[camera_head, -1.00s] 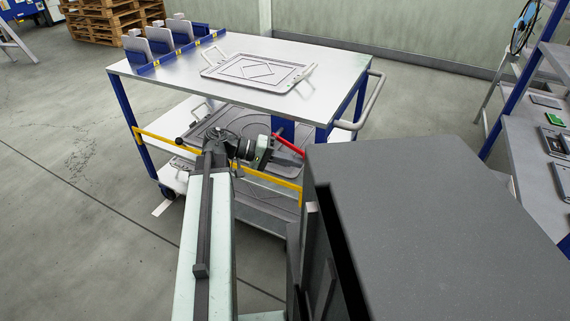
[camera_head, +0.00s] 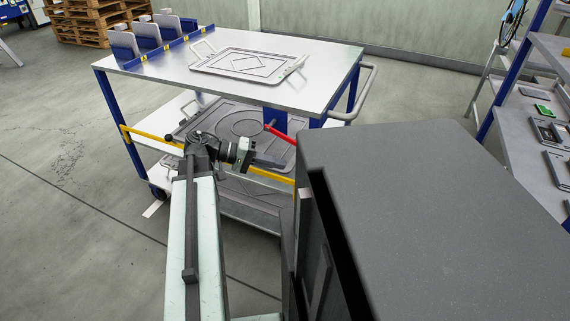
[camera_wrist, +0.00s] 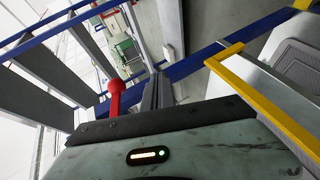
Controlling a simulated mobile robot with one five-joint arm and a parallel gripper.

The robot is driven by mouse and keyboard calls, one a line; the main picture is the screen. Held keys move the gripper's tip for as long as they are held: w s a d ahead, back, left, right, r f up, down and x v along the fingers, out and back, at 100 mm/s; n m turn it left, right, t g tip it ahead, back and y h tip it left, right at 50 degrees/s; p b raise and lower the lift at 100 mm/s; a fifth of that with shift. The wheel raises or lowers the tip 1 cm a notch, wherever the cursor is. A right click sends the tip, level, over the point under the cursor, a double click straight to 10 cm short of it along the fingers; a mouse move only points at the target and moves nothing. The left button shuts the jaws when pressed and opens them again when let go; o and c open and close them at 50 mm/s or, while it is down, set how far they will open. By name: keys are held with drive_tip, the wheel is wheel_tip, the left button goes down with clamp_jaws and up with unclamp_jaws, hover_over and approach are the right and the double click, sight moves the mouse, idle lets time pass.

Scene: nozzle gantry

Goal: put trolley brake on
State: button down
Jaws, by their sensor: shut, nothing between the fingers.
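The trolley (camera_head: 300,82) has a bare metal top on blue legs. A red lever (camera_head: 281,133) slants below its top, near the right legs. The lever's red ball end and stem show upright in the wrist view (camera_wrist: 115,95), just left of my fingers. My gripper (camera_head: 275,163) is at the trolley's near side, below and just left of the lever. Its dark fingers (camera_wrist: 158,90) are shut with nothing between them. They look apart from the lever, though the exact gap is hard to judge.
A yellow bar (camera_head: 150,136) crosses the trolley's near side, close to my gripper. Grey trays lie on the trolley top (camera_head: 249,65) and lower shelf (camera_head: 215,118). A push handle (camera_head: 362,100) sticks out right. A shelf rack (camera_head: 535,100) stands at right.

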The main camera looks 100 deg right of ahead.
drive_tip(key=w+d, duration=0.1)
drive_tip(key=w, duration=0.7)
drive_tip(key=shift+w+f, duration=0.15)
drive_tip(key=shift+w, duration=0.1)
